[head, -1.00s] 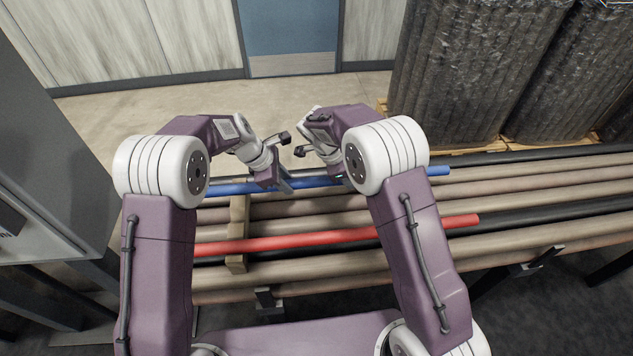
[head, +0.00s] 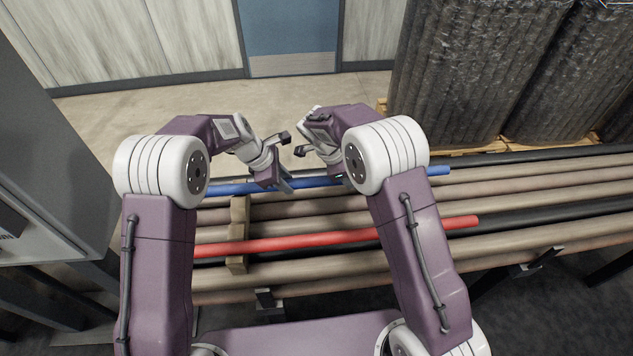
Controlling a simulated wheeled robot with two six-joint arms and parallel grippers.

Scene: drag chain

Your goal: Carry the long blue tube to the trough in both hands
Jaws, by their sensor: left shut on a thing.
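The long blue tube (head: 312,182) lies level across the far part of the pipe stack in the head view, its right end showing beyond my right arm. My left gripper (head: 284,186) is shut on the blue tube left of its visible middle. My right gripper (head: 338,180) is at the tube farther right, mostly hidden behind my own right forearm, so its jaws do not show clearly. I cannot make out a trough for certain.
A red tube (head: 300,243) lies nearer on the brown pipes (head: 540,238). A wooden block (head: 238,228) sits across the pipes at left. Tall wrapped dark bundles (head: 470,70) stand on pallets at back right. A grey cabinet (head: 50,120) stands at left. Open floor (head: 220,98) lies behind.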

